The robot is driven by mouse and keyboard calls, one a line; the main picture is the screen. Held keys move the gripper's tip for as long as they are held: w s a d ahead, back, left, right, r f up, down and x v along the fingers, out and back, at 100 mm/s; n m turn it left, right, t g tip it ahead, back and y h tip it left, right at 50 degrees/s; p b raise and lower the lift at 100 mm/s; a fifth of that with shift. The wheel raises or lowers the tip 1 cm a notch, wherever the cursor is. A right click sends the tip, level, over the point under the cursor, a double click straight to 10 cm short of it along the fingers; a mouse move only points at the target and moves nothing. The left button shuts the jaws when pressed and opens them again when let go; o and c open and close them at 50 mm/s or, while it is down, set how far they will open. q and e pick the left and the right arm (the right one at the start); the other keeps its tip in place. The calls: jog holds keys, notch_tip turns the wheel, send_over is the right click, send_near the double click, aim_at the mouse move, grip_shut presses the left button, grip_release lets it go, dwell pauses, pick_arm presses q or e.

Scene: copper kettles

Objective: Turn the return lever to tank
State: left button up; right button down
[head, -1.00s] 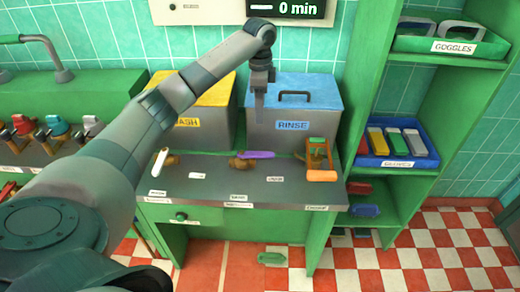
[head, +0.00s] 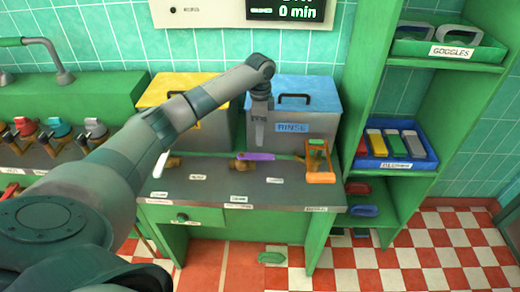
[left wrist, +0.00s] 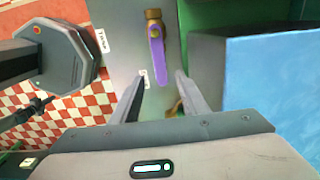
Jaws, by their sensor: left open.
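A purple lever (head: 257,156) on a brass valve (head: 240,165) lies along the back of the grey bench, pointing right in the head view. It also shows in the left wrist view (left wrist: 157,58), ahead of the fingers. A white lever (head: 161,165) stands at a second valve further left. I cannot tell from the small labels which one is the return lever. My left gripper (head: 259,142) points down just above the purple lever, in front of the rinse tank. In the left wrist view its fingers (left wrist: 160,75) are open and empty. My right gripper is not in view.
The yellow-lidded tank (head: 187,88) and blue-lidded rinse tank (head: 305,95) stand behind the levers. An orange frame (head: 320,177) stands on the bench's right end. Shelves with a blue bin (head: 400,162) are further right. The front of the bench top (head: 215,185) is mostly clear.

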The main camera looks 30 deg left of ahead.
aim_at(260, 156)
pick_arm(q)
notch_tip(260, 156, down, 9)
jog(key=shift+f+p, duration=0.1)
jog(key=shift+p, duration=0.65)
jog(key=shift+c, duration=0.6)
grip_shut()
